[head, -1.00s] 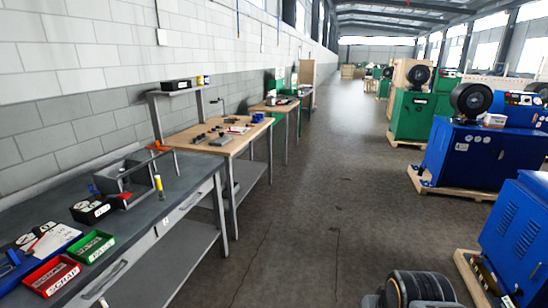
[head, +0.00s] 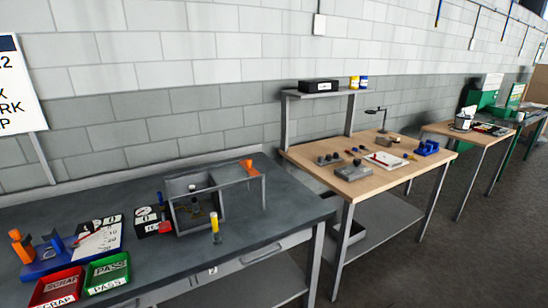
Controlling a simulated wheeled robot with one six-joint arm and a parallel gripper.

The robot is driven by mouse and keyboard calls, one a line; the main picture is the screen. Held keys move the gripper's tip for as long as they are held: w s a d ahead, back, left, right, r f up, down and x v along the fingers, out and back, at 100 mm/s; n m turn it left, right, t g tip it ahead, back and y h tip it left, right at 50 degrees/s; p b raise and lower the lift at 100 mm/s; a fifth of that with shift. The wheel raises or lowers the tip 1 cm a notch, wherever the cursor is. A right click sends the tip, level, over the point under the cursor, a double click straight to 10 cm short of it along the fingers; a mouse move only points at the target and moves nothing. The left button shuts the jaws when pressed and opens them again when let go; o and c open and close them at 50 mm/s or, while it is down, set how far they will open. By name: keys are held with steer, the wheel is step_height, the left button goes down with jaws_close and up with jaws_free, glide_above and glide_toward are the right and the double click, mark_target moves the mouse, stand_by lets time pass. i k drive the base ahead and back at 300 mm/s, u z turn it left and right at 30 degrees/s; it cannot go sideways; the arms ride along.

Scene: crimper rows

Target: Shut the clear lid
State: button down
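A grey open-fronted box fixture (head: 178,213) stands on the dark bench top, with small parts inside it. A see-through panel in a thin grey frame (head: 238,178), which looks like the clear lid, stands out to the right of the box, swung away from its opening. An orange piece (head: 246,163) sits at its upper edge. The lid looks open; its hinge is too small to make out. My gripper is not in view.
A yellow-topped post (head: 215,225) stands in front of the box. A black gauge box (head: 147,221), a red SCRAP bin (head: 58,287) and a green PASS bin (head: 107,272) are to the left. A wooden-topped bench (head: 350,185) stands to the right, with open floor beyond.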

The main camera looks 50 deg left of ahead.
mark_target(252, 172)
steer(key=u, duration=0.4)
steer(key=i, duration=1.1)
steer(key=u, duration=1.8)
steer(key=i, duration=1.15)
steer(key=u, duration=0.85)
steer(key=i, duration=0.3)
steer(key=z, duration=0.15)
